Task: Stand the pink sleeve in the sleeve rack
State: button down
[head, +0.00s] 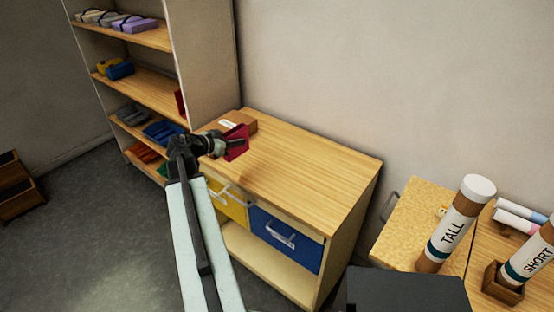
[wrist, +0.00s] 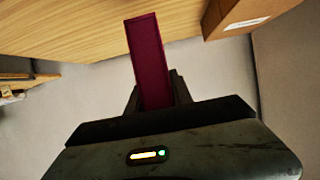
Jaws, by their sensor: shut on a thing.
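My gripper (head: 222,145) is shut on the pink sleeve (head: 238,145), a thin deep-pink flat piece. The sleeve shows over the left part of the wooden cabinet top (head: 310,160) in the head view. In the wrist view the sleeve (wrist: 147,62) stands out lengthwise from between my gripper's fingers (wrist: 155,92). A brown box-like piece with a white label (head: 240,122) is on the cabinet top, just behind the sleeve. It also shows at the upper right of the wrist view (wrist: 245,15), apart from the sleeve. I cannot tell whether it is the sleeve rack.
A tall shelf (head: 215,55) with folded coloured items stands left of the cabinet. Yellow (head: 228,203) and blue (head: 286,240) drawers are below the top. TALL (head: 455,225) and SHORT (head: 522,262) tubes stand at right. The cabinet top's middle and right are clear.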

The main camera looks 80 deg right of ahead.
jog(key=s+d+f+b, duration=0.2)
jog(key=s+f+b, duration=0.1)
jog(key=f, duration=0.3)
jog(key=d+f+b, duration=0.1)
jog(key=d, duration=1.4)
jog(key=shift+s+d+t, duration=0.2)
jog(key=shift+s+t, duration=0.1)
jog(key=b, duration=0.5)
send_over(257, 149)
notch_tip(257, 149, down, 4)
jog(key=shift+s+f, duration=0.1)
jog(key=shift+r+p, duration=0.3)
jog(key=shift+p, duration=0.15)
jog(key=shift+f, duration=0.25)
jog(key=c, duration=1.1)
grip_release()
jog(key=shift+r, duration=0.1)
jog(key=shift+r, duration=0.1)
